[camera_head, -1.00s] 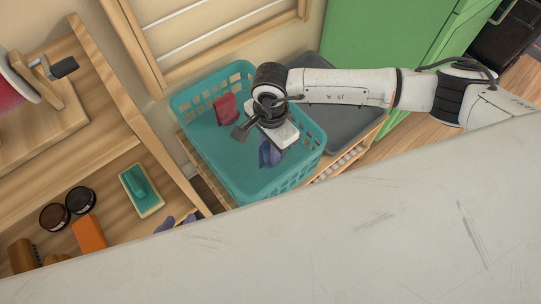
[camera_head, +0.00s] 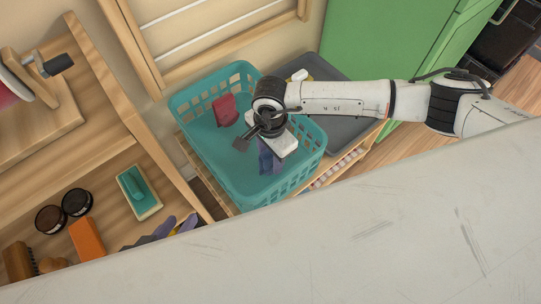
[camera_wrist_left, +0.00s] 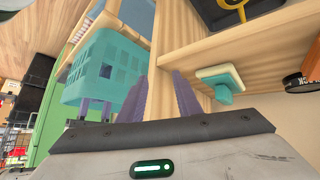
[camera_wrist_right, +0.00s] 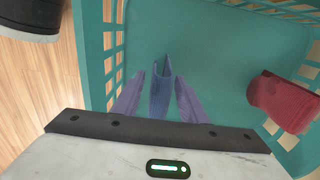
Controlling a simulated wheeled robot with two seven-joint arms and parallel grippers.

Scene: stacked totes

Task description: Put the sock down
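A blue sock (camera_wrist_right: 160,92) sits between the two purple fingers of my right gripper (camera_wrist_right: 161,82), inside the teal basket (camera_wrist_right: 93,62). Narrow gaps show between sock and fingers, so the right gripper looks open around it. In the head view the right gripper (camera_head: 270,160) hangs over the basket (camera_head: 212,165); the wrist partly hides the sock. A red folded cloth item (camera_head: 225,110), perhaps another sock, leans by the basket's far wall. My left gripper (camera_head: 168,228) is beside the wooden shelf; in the left wrist view its fingers (camera_wrist_left: 164,72) are apart and empty.
The wooden shelf at left holds a teal brush (camera_head: 138,190), an orange block (camera_head: 88,238) and dark round tins (camera_head: 77,201). A grey tray (camera_head: 335,130) lies right of the basket, below a green cabinet (camera_head: 385,40). A large pale surface fills the foreground.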

